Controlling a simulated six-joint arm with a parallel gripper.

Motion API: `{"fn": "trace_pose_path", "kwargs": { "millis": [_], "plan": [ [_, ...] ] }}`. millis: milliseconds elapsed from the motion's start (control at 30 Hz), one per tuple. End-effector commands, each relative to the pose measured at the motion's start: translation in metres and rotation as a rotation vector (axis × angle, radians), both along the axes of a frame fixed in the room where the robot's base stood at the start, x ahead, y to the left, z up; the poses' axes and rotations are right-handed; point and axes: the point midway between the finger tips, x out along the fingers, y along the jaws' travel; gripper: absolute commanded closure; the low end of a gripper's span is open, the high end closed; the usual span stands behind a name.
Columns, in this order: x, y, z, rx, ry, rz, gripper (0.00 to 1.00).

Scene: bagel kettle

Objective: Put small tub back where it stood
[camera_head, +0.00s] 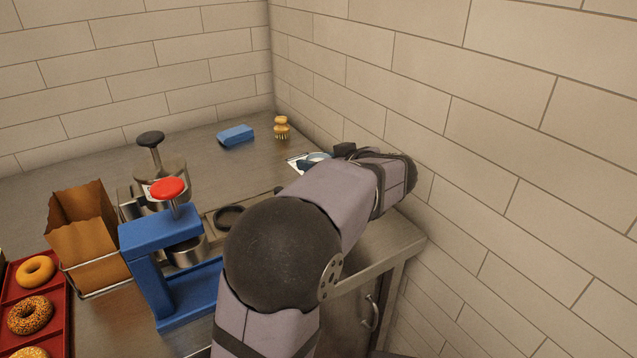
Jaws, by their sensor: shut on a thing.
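A small round tub (318,157), pale with blue, is partly visible at the back right of the counter, near the right wall. My gripper (333,154) is at the tub's right side and is shut on it. The fingertips are mostly hidden behind my own wrist and forearm. A flat white and dark patch (297,162) lies at the left of the tub, partly covered. I cannot tell whether the tub touches the counter (250,165).
A blue press (160,240) with a red knob, a metal canister (163,182), a brown paper bag (85,225) and a red bagel tray (52,287) fill the left. The right wall is close to my wrist.

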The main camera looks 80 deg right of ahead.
Motion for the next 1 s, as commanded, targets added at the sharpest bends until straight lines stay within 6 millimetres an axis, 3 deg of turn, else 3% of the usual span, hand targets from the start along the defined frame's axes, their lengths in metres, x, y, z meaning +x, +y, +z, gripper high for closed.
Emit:
{"fn": "trace_pose_path", "kwargs": {
  "millis": [133, 500, 967, 1000],
  "plan": [
    [0.0, 0.0, -0.005, 0.001, -0.001, -0.001, 0.83],
    [0.0, 0.0, -0.048, 0.001, -0.001, -0.001, 0.83],
    [0.0, 0.0, -0.052, 0.001, -0.001, 0.0, 0.83],
    [0.0, 0.0, -0.052, 0.0, 0.0, 0.0, 0.48]
  ]
}}
